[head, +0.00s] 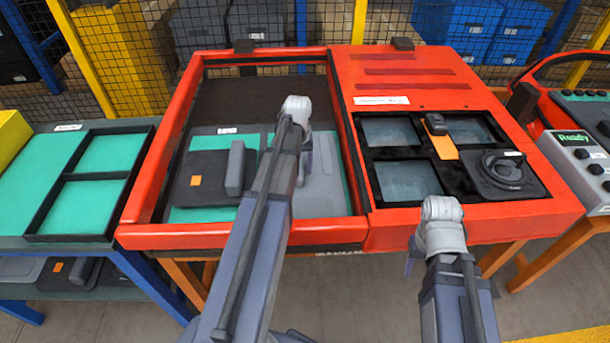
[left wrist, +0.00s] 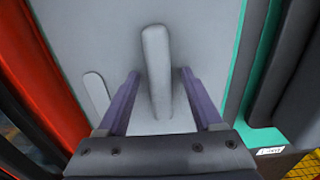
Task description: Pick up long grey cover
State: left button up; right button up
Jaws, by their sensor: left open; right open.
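The long grey cover (head: 325,190) lies in the right part of the red-framed bay, partly hidden behind my left arm. In the left wrist view the grey cover (left wrist: 210,30) fills the middle, with a raised upright handle (left wrist: 156,50) and a smaller raised piece (left wrist: 95,92) to its left. My left gripper (left wrist: 160,76) is open, with one finger on each side of the handle and gaps beside it. In the head view it is mostly hidden by its arm. My right gripper (head: 412,257) is low in front of the red fixture, largely hidden by its wrist, and holds nothing that I can see.
A dark cover (head: 205,190) with an orange mark and handle lies left of the grey one. The red fixture panel (head: 430,100) has dark square openings and a black round-knobbed part (head: 505,170). A teal-lined tray (head: 100,190) stands left, a control box (head: 585,155) right.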

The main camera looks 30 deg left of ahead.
pick_arm(q)
jog(key=shift+f, duration=0.2)
grip_shut()
dwell(0.5)
